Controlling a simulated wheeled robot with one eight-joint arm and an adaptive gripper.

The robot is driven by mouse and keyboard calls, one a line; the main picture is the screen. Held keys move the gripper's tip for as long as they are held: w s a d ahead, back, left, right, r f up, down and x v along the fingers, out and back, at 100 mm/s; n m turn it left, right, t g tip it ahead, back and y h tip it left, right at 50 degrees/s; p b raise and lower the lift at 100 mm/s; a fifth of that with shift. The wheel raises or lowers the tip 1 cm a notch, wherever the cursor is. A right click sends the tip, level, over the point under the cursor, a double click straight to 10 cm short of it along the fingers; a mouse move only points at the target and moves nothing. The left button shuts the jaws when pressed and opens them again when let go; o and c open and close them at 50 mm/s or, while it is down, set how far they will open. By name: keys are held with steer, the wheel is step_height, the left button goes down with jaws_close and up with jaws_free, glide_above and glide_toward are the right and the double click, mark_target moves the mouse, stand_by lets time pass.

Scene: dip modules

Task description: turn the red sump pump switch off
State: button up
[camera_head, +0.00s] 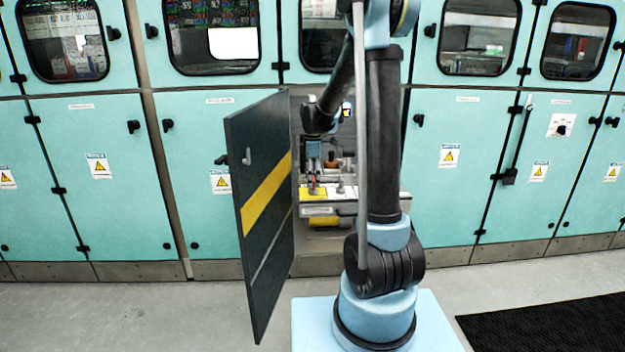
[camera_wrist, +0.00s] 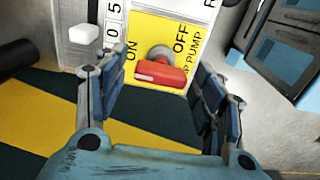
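The red switch (camera_wrist: 160,74) shows in the wrist view, on a grey round base on a yellow plate (camera_wrist: 186,22). The plate reads ON on the left of the switch, OFF on the right, and partly "P PUMP". The red handle lies roughly crosswise in the picture; I cannot tell which setting it is at. My gripper (camera_wrist: 160,66) is open, with one finger on each side of the switch and visible gaps between. In the head view, my gripper (camera_head: 313,165) is just above the yellow plate (camera_head: 312,192), inside an open cabinet.
A dark open door (camera_head: 262,215) with a yellow stripe stands left of my arm. Turquoise cabinets (camera_head: 95,180) line the wall. In the wrist view, a white counter strip (camera_wrist: 113,22) and a white knob (camera_wrist: 83,34) are left of the plate. A black mat (camera_head: 550,325) lies at lower right.

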steer(key=c, duration=0.7)
steer(key=shift+o, duration=0.2)
steer(key=shift+m, duration=0.4)
steer(key=m, duration=1.1)
steer(key=shift+m, duration=0.4)
steer(key=m, duration=0.5)
steer(key=shift+m, duration=0.3)
steer(key=o, duration=1)
